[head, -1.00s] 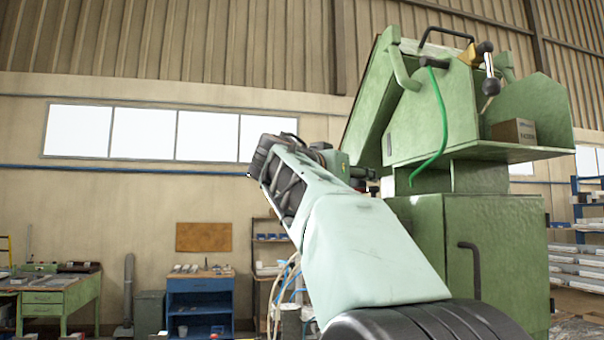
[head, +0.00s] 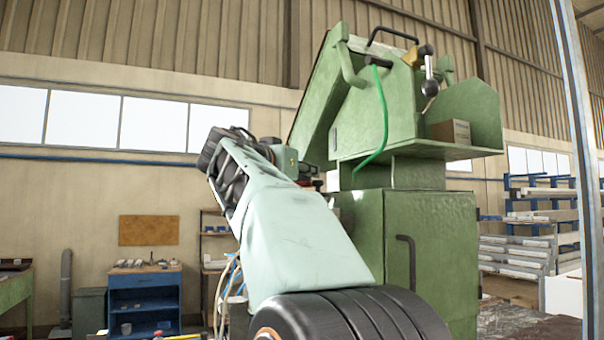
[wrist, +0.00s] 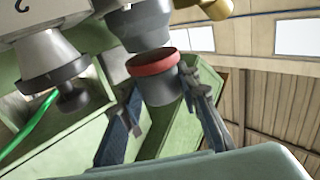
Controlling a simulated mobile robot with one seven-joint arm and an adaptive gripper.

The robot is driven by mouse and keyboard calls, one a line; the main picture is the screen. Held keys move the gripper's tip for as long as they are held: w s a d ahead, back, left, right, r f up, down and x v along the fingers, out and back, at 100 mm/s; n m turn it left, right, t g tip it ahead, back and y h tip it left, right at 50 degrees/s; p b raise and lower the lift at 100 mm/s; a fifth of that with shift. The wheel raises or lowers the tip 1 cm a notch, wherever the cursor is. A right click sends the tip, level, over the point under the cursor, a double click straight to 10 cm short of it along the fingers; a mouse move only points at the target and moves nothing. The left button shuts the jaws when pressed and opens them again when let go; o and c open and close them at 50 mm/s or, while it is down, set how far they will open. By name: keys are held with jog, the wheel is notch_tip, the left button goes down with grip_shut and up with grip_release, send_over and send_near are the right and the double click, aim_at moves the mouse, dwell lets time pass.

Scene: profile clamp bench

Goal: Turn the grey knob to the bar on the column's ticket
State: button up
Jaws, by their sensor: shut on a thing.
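In the wrist view a grey cylinder with a red band (wrist: 161,86), which looks like the grey knob, sits between the two fingers of my gripper (wrist: 163,92). The fingers are shut on its sides. A darker grey round part (wrist: 141,27) is just above the red band. I cannot tell from here how far the knob is turned. In the head view my arm reaches up to the left side of the green machine (head: 405,240), and the gripper's tips and the knob are hidden there. I cannot make out the column's ticket or its bar.
A pale round part with a dark tip (wrist: 60,75) and a green hose (wrist: 30,125) are close on the left in the wrist view. The machine carries a ball-ended lever (head: 430,85) and a cardboard box (head: 451,132). A blue cabinet (head: 145,300) stands back left.

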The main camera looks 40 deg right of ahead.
jog(key=shift+f+n+t+y+b, duration=0.25)
jog(key=shift+n+t+y+b, duration=0.15)
jog(key=shift+n+t+b, duration=0.3)
jog(key=shift+r+n+t+y, duration=0.1)
jog(key=shift+n+t+y, duration=0.65)
jog(key=shift+t, duration=0.35)
jog(key=shift+r, duration=0.15)
jog(key=o, duration=1.2)
jog(key=shift+w+g, duration=0.15)
jog(key=shift+g, duration=0.15)
